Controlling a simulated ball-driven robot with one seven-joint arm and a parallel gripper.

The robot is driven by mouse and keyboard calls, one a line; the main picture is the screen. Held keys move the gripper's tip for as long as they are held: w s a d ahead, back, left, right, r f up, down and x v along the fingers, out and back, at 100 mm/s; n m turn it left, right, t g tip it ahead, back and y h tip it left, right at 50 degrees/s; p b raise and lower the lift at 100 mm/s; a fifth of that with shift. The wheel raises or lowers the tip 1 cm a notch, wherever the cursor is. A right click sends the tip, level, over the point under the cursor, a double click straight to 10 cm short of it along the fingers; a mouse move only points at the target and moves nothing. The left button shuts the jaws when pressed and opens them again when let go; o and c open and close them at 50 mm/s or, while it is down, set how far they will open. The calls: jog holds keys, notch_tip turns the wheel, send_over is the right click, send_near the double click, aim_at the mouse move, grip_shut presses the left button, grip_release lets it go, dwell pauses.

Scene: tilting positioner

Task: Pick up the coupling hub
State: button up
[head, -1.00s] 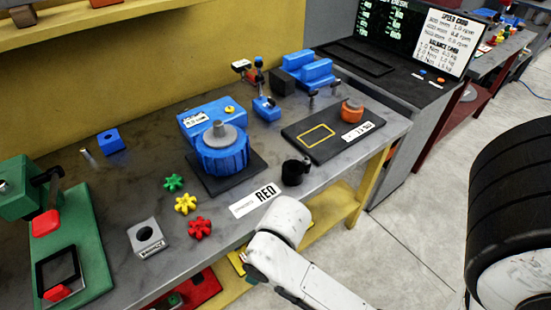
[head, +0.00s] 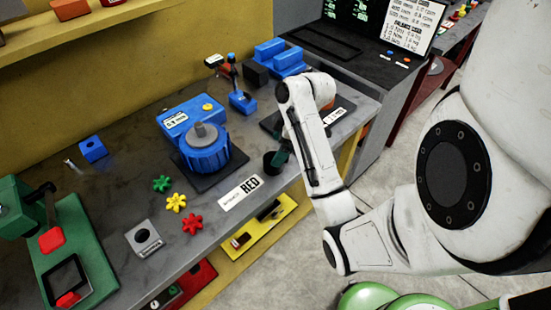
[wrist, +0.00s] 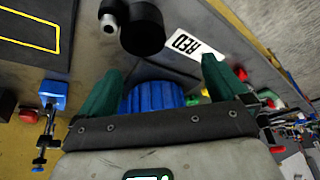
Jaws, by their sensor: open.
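A short black cylinder, apparently the coupling hub (head: 271,162), stands near the bench's front edge, behind the RED card (head: 241,193). It also shows at the top of the wrist view (wrist: 143,32), with a small grey round part at its side. My gripper (wrist: 161,66) is open and empty, with the cylinder ahead of its green fingertips and not between them. In the head view my gripper (head: 283,150) is mostly hidden by my arm; a green finger shows close to the cylinder's right. I cannot tell whether they touch.
The blue positioner (head: 207,156) with a grey top stands left of the cylinder. Green, yellow and red star pieces (head: 176,202) and a grey block (head: 143,237) lie further left. A black mat (head: 270,122), partly behind my arm, lies to the right.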

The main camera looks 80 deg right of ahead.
jog(key=f+b, duration=0.1)
jog(key=d+f+b, duration=0.1)
jog(key=b, duration=0.1)
jog(key=d+f+b, duration=0.1)
jog(key=f, duration=0.1)
jog(key=shift+s+d, duration=0.1)
jog(key=shift+s, duration=0.15)
jog(key=shift+x, duration=2.65)
jog(key=shift+c, duration=0.5)
jog(key=c, duration=1.6)
jog(key=shift+r, duration=0.1)
